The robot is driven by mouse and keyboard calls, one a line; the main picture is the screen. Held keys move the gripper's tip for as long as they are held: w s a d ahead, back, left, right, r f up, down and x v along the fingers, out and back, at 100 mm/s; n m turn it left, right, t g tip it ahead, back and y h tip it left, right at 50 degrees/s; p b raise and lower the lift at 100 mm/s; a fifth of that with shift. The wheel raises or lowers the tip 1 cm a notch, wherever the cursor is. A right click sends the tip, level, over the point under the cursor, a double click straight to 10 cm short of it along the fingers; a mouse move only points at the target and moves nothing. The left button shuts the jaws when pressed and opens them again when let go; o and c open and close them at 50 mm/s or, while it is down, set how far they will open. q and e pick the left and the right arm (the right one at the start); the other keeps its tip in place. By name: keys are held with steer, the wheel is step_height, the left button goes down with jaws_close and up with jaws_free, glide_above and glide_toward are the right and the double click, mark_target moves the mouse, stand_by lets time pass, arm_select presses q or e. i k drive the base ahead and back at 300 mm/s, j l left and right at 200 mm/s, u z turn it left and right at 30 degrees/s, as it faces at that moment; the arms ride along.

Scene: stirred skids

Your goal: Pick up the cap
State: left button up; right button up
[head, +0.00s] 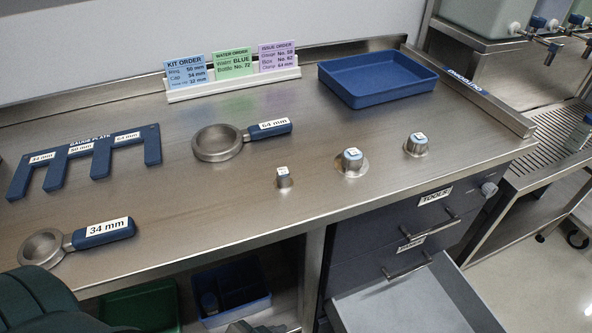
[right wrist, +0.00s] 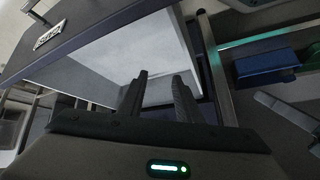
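Three small metal pieces with blue labelled tops stand on the steel bench (head: 225,205): a small one (head: 284,178), a wider one (head: 352,160) and one at the right (head: 416,145). A round metal piece with a blue handle marked 34 mm (head: 103,232) lies at the front left, and a larger one marked 64 mm (head: 218,143) lies behind. I cannot tell which of these is the cap. My right gripper (right wrist: 160,78) shows in the right wrist view, its fingers apart with nothing between them, near the open drawer. My left gripper is not in view.
An open grey drawer (head: 415,305) juts out at the front right. A blue tray (head: 378,78) stands at the back right. A blue gauge plate (head: 100,160) lies at the left. Order cards in a white holder (head: 235,87) stand at the back. The front middle of the bench is clear.

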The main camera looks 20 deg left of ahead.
mark_target(283, 183)
steer(key=k+j, duration=0.15)
steer(key=k+u, duration=0.15)
steer(key=k, duration=0.3)
steer(key=k+l+u, duration=0.2)
steer(key=k+l, duration=0.4)
steer(key=l, duration=0.1)
